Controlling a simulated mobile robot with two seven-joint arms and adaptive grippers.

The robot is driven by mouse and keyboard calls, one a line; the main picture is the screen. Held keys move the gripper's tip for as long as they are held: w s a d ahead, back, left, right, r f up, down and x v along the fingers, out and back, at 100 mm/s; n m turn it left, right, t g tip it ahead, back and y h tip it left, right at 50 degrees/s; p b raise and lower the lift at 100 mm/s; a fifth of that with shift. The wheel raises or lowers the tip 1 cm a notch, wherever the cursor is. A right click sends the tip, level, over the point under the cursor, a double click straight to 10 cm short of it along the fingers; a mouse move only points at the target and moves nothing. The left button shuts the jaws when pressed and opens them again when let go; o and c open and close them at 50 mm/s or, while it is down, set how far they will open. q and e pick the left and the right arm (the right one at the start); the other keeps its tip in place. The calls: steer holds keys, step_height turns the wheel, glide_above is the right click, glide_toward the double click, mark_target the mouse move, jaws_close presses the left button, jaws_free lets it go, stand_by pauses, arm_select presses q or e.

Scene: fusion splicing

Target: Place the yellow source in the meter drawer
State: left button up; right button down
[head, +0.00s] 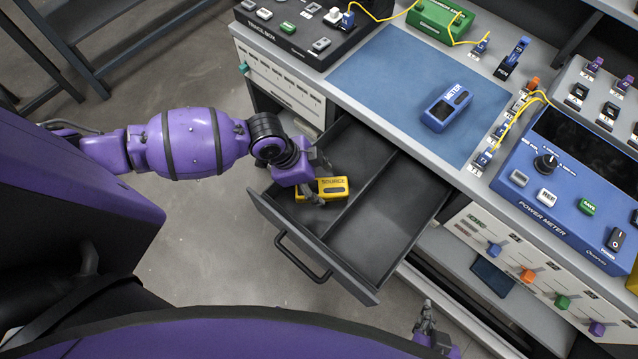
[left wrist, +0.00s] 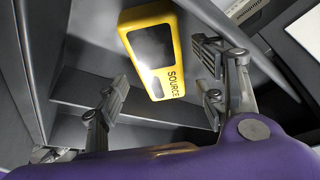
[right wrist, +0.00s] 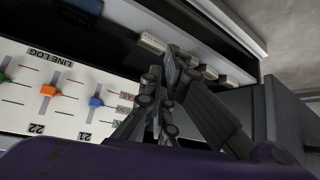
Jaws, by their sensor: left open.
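The yellow source (head: 334,187) is inside the open grey drawer (head: 388,222), in its left compartment. It also shows in the left wrist view (left wrist: 154,50), with the label SOURCE facing up. My left gripper (head: 318,190) is over the left compartment, right at the source. In the left wrist view its fingers (left wrist: 165,95) are spread wide, one on either side of the source's near end, with nothing between them gripped. My right gripper (right wrist: 168,90) has its fingers close together beside a panel of sliders; whether they are fully shut is unclear. It also shows at the head view's bottom edge (head: 427,322).
A blue meter (head: 447,106) lies on the blue mat (head: 395,85) on the bench. The drawer's right compartment is empty. A power meter console (head: 570,190) stands at the right, with a slider panel (head: 530,270) below it. A drawer handle (head: 300,258) sticks out in front.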

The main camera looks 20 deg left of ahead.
arm_select(q)
steer(key=v, duration=0.9)
steer(key=shift+r+p, duration=0.35)
arm_select(e)
steer(key=shift+s+d+r, duration=0.1)
steer(key=shift+s+r, duration=0.1)
steer(key=shift+s, duration=0.3)
arm_select(q)
steer(key=shift+s+a, duration=0.1)
arm_select(e)
steer(key=shift+w, duration=0.1)
